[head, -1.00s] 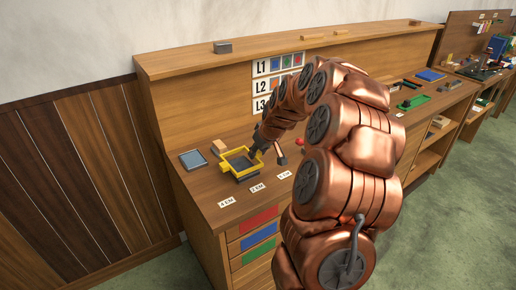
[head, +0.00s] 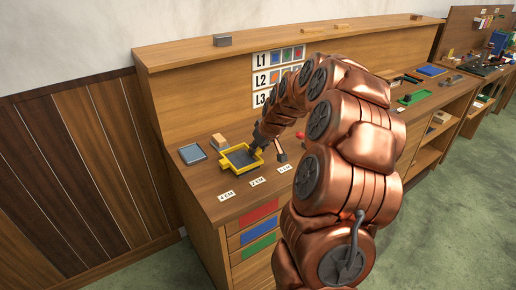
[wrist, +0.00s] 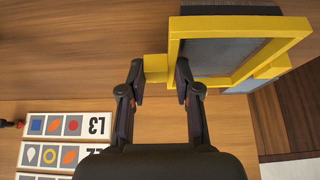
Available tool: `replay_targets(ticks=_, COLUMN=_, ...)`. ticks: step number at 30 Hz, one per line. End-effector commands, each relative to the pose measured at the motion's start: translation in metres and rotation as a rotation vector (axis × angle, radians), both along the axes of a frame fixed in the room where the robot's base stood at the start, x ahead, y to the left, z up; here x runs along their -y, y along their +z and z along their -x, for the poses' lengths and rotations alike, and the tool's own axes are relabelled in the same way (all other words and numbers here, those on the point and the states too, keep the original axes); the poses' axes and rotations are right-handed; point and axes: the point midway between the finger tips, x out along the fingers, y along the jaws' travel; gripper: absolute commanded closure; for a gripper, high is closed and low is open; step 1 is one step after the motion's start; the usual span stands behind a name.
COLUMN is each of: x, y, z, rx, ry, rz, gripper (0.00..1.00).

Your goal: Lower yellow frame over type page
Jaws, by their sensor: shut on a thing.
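The yellow frame (head: 223,164) is a rectangular rim with a tab, at the left end of the bench in the head view. My gripper (head: 261,147) is shut on its tab at the right. In the wrist view, both fingers of my gripper (wrist: 160,82) clasp the yellow tab (wrist: 156,67). The dark grey type page (head: 239,159) shows through the frame's opening, and it also shows in the wrist view (wrist: 218,55). A dark edge sticks out past the frame's far bar there. I cannot tell whether the frame touches the bench.
A blue-grey tray (head: 192,154) and a tan block (head: 219,141) stand close by. White labels (head: 257,182) lie along the front edge. A dark-headed tool (head: 281,154) is right of my gripper. The L1–L3 chart (head: 274,77) hangs on the backboard.

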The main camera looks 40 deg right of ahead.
Motion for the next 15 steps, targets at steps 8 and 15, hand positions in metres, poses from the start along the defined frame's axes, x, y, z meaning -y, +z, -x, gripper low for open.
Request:
replay_targets(ticks=8, x=0.0001, y=-0.003, z=-0.0001, rx=0.0, ry=0.0, rz=0.0, gripper=1.0)
replay_targets(ticks=15, x=0.0001, y=-0.0034, z=0.0, rx=0.0, ry=0.0, rz=0.0, gripper=0.54)
